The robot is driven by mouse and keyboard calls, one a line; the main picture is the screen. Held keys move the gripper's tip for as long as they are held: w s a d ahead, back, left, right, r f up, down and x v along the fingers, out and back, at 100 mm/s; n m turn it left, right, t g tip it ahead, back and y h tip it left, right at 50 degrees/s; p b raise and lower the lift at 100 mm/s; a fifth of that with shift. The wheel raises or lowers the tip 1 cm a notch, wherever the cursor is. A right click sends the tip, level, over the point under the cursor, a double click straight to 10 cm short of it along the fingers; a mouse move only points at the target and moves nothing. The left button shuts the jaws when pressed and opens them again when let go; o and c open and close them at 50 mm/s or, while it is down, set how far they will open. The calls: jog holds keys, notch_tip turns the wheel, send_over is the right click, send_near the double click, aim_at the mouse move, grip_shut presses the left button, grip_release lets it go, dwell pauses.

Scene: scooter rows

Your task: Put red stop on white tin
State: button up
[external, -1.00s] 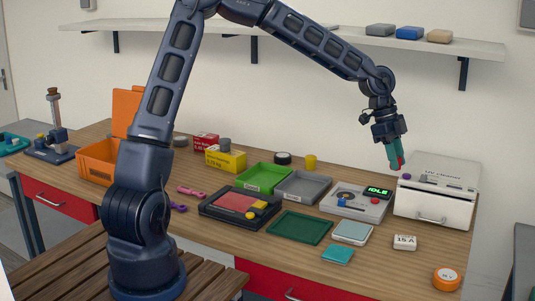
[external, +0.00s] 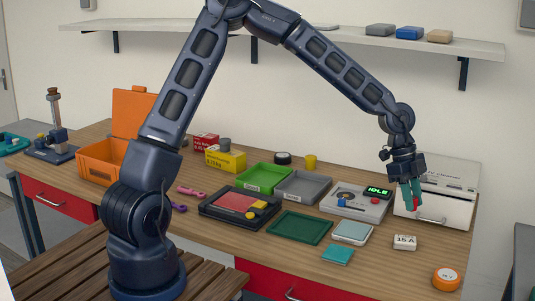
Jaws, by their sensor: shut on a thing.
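My gripper (external: 411,203) has teal fingers that point down, and they are shut on a small red piece, the red stop (external: 415,204). The red stop is held in the air and overlaps the front of the white box-like cleaner in the picture. Most of it is hidden between the fingers. A flat, pale square tin (external: 352,232), which looks like the white tin, lies on the bench lower left of my gripper. Its top is bare.
The white cleaner (external: 434,205) stands behind my gripper. A white block marked 15 A (external: 404,242), a teal square (external: 337,255) and an orange roll (external: 446,279) lie toward the front. A grey device with an IDLE display (external: 356,203) and a dark green tray (external: 300,227) are to the left.

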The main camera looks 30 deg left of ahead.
aim_at(410, 241)
notch_tip(410, 241, down, 9)
jog(key=shift+r, duration=0.1)
dwell(0.4)
jog(key=shift+f, duration=0.2)
jog(key=o, duration=0.9)
jog(key=shift+o, duration=0.2)
jog(key=shift+r, duration=0.1)
jog(key=v, duration=1.2)
